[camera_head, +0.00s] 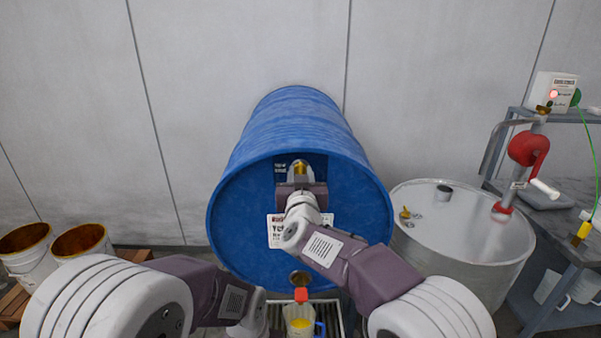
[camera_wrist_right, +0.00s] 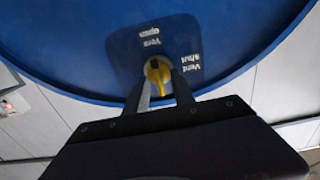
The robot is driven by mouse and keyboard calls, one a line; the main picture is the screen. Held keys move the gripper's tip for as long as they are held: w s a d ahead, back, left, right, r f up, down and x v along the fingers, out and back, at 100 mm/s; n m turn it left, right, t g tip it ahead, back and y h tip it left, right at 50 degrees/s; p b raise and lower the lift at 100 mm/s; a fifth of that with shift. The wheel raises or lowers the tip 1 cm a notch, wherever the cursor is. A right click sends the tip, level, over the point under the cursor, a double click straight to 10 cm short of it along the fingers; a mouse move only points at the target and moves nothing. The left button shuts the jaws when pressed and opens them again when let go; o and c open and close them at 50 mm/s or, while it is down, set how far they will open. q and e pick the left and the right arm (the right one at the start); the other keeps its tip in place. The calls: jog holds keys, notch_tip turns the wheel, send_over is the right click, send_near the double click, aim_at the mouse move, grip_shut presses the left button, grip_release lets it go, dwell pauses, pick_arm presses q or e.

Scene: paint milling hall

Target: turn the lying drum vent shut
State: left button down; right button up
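The blue drum (camera_head: 235,205) lies on its side with its round end toward me. Its yellow vent (camera_head: 299,167) sits high on that end and shows close up in the right wrist view (camera_wrist_right: 156,72). There, the vent's lever points toward the bottom of the picture, away from the "Vent open" print; the "Vent shut" print is to its right. My right gripper (camera_wrist_right: 160,88) has one finger on each side of the lever, with narrow gaps, so it looks open around it. My left arm ends low at the picture's bottom; its gripper is out of view.
A clear jug (camera_head: 300,322) with yellow contents and a blue handle stands below the drum's lower opening (camera_head: 300,277), under a red part (camera_head: 301,295). A pale metal drum (camera_head: 455,235) and a workbench (camera_head: 560,215) stand right. Two buckets (camera_head: 82,241) stand left.

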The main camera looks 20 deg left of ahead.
grip_shut()
jog(key=shift+w+d+f+m+b, duration=0.15)
jog(key=shift+m+b, duration=0.95)
jog(key=shift+m, duration=1.9)
jog(key=shift+s+d+f+m+b, duration=0.1)
jog(key=shift+m+b, duration=1)
jog(key=shift+m, duration=1.9)
jog(key=shift+w+d+f+m+b, duration=0.15)
jog(key=shift+m+b, duration=0.95)
jog(key=shift+m, duration=1.9)
jog(key=shift+a, duration=0.1)
